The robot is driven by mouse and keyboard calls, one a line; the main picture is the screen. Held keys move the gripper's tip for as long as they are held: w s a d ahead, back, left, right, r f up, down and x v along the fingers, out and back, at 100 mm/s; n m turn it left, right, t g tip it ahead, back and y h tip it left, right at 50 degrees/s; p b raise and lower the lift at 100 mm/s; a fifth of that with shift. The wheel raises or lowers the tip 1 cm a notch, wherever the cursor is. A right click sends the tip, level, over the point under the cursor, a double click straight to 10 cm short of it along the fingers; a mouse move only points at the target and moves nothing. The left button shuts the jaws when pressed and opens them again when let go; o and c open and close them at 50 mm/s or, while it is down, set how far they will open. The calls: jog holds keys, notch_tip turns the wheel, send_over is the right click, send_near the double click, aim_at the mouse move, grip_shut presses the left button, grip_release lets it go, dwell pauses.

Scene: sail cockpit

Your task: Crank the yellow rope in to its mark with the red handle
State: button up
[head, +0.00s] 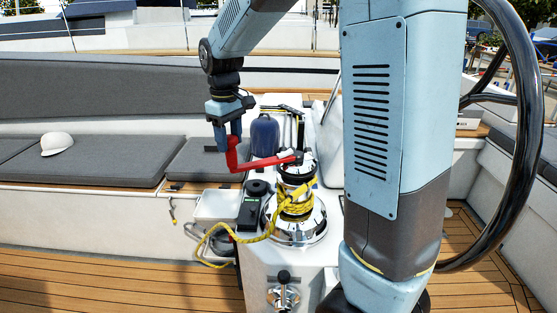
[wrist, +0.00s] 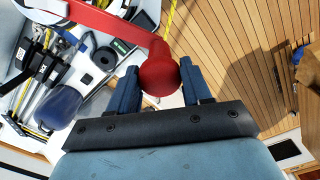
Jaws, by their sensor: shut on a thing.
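The red handle (head: 266,162) reaches out to the left from the top of the winch (head: 295,175). My gripper (head: 229,145) is shut on its upright knob at the outer end; in the wrist view the round red knob (wrist: 160,74) sits between the two blue fingers (wrist: 160,85). The yellow rope (head: 296,204) is wound in several turns around the winch drum. Its tail (head: 245,238) hangs in a loose loop to the left of the winch. I cannot make out a mark on the rope.
A dark blue rounded object (head: 265,137) stands behind the winch. A black handheld device (head: 249,213) and a white tray (head: 217,204) lie to its left. A white cap (head: 56,143) rests on the grey bench cushion (head: 100,165). The black steering wheel (head: 525,120) is at the right.

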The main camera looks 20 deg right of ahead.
jog(key=shift+c, duration=0.5)
jog(key=shift+w, duration=0.1)
jog(key=w+m, duration=0.3)
jog(key=w, duration=0.3)
jog(key=shift+d+m, duration=0.3)
jog(key=shift+d, duration=0.15)
jog(key=shift+s+a+n, duration=0.2)
jog(key=shift+s+n, duration=0.45)
jog(key=shift+s, duration=0.4)
jog(key=shift+s+a+n, duration=0.2)
jog(key=shift+s+n, duration=0.45)
jog(key=shift+s, duration=0.4)
jog(key=shift+s+d+n, duration=0.1)
jog(key=shift+s+n, duration=1.1)
jog(key=shift+s, duration=0.95)
